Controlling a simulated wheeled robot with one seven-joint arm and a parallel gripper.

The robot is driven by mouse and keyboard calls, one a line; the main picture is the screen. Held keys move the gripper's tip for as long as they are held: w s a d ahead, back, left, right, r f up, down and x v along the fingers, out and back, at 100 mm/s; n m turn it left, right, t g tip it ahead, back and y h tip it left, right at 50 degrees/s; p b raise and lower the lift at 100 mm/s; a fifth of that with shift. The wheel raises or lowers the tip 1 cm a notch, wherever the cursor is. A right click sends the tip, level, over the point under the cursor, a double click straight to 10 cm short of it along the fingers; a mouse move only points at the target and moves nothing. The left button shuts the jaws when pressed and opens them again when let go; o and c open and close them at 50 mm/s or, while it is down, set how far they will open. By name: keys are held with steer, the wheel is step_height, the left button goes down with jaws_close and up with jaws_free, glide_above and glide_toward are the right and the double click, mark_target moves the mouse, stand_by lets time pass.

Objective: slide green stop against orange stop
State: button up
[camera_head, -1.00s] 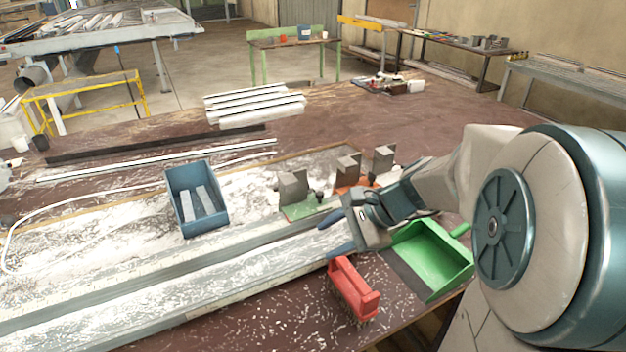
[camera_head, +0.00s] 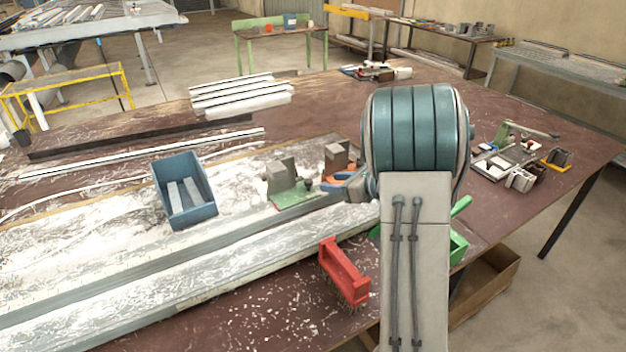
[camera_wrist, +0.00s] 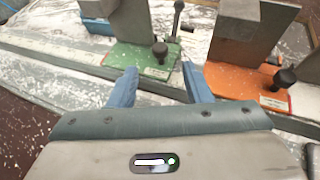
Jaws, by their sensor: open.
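The green stop (camera_head: 292,196) has a green base, a grey upright block and a dark knob. It stands on the bench rail, left of the orange stop (camera_head: 335,174), which also carries a grey block. In the wrist view the green stop (camera_wrist: 146,62) and the orange stop (camera_wrist: 245,88) stand apart, with a narrow gap between their bases. My gripper (camera_wrist: 159,72) is open and empty, its blue fingers pointing at the front edge of the green base and the gap. I cannot tell whether they touch it. In the head view my arm hides most of the gripper.
A blue bin (camera_head: 197,212) with light strips stands left of the green stop. A red brush (camera_head: 343,271) lies in front of the rail. A green dustpan (camera_head: 459,246) is partly hidden by my arm. Small tools and parts (camera_head: 508,160) lie on the right of the table.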

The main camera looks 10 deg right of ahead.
mark_target(311, 181)
steer(key=p+x, duration=0.1)
steer(key=x, duration=0.7)
steer(key=shift+a+f, duration=0.1)
jaws_close()
